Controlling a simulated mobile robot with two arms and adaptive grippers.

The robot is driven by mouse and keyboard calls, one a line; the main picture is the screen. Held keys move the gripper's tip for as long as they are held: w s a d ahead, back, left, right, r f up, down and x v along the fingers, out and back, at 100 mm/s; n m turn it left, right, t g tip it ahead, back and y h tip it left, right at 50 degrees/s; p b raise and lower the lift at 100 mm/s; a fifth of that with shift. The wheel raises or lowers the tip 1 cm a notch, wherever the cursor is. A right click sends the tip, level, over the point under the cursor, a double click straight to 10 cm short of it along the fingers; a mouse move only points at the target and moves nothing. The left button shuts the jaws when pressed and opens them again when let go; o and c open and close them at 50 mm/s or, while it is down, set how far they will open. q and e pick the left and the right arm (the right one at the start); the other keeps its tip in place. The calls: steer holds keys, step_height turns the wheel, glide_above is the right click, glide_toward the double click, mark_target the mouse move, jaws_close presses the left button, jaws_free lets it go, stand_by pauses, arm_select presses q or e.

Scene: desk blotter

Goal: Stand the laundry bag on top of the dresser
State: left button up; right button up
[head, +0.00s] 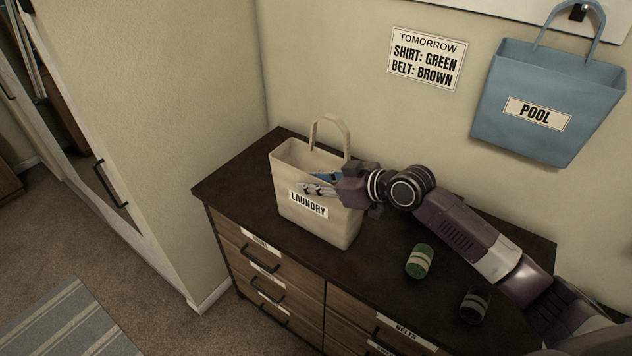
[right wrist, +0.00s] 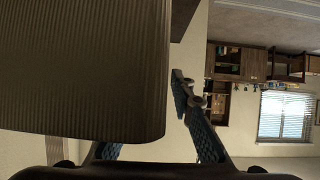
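The laundry bag (head: 318,226), cream with a "LAUNDRY" label and a loop handle, stands upright on the dark top of the dresser (head: 230,188), near its left back part. My right gripper (head: 318,184) is at the bag's upper right side, its fingers reaching across the bag near the rim. In the right wrist view a ribbed surface, seemingly the bag (right wrist: 85,75), fills the left and hides most of one finger. The other finger of the right gripper (right wrist: 165,95) shows clear, apart from that surface. The fingers look spread. My left gripper is not in view.
A green can-like roll (head: 419,261) and a dark one (head: 473,305) stand on the dresser's right part, below my arm. A blue "POOL" bag (head: 548,85) hangs on the wall. A note (head: 427,58) is on the wall. The dresser's left front corner is clear.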

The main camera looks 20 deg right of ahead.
steer(key=b+v, duration=0.2)
steer(key=v, duration=0.8)
steer(key=shift+s+d+r+b, duration=0.1)
steer(key=shift+s+d+b, duration=0.1)
steer(key=shift+b, duration=0.1)
steer(key=shift+s+d+r, duration=0.25)
steer(key=shift+s+r, duration=0.25)
steer(key=shift+s, duration=0.05)
